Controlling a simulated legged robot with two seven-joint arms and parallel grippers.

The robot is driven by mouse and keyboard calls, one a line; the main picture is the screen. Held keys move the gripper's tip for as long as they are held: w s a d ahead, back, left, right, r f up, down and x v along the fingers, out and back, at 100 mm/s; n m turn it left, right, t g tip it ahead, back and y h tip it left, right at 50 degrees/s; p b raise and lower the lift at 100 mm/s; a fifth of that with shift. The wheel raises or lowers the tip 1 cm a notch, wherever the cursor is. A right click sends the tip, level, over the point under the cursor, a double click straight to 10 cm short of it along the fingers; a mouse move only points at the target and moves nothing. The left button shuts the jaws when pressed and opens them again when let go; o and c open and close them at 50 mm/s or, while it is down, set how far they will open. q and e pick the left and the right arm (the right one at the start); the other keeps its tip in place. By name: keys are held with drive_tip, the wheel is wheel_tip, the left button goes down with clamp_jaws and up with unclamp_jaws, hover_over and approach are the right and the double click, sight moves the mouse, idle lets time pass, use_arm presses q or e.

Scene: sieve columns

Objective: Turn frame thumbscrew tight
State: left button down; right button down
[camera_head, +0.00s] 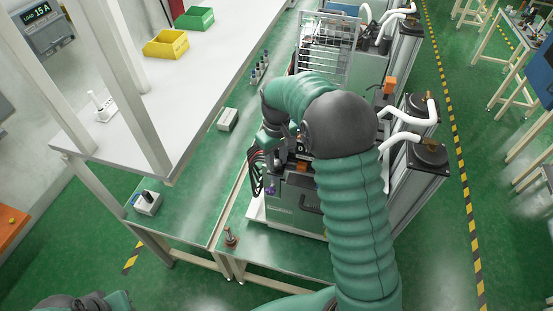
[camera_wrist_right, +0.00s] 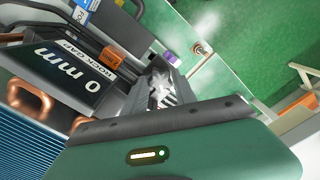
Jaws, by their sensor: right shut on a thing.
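My right gripper (camera_wrist_right: 165,82) is shut on a silvery, lobed piece, which looks like the frame thumbscrew (camera_wrist_right: 160,92). In the head view the right gripper (camera_head: 272,135) reaches down at the near end of the grey machine (camera_head: 292,203), and my own arm covers the thumbscrew there. Part of my left arm shows at the lower left edge; its fingers are out of view.
Dark cables (camera_head: 256,172) hang just left of the right gripper. A purple knob (camera_head: 268,190) is on the machine's near face. A small metal post (camera_head: 230,237) stands on the green bench. White hoses (camera_head: 410,115) run at the right.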

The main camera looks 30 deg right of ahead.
drive_tip(key=m, duration=0.4)
drive_tip(key=shift+w+r+m, duration=0.2)
drive_tip(key=shift+m, duration=0.1)
drive_tip(key=shift+d+m+p, duration=0.1)
drive_tip(key=shift+m+p, duration=0.2)
drive_tip(key=shift+m, duration=2.3)
drive_tip(key=c, duration=1.3)
unclamp_jaws()
drive_tip(key=shift+o, duration=1.4)
drive_tip(key=shift+f, duration=0.15)
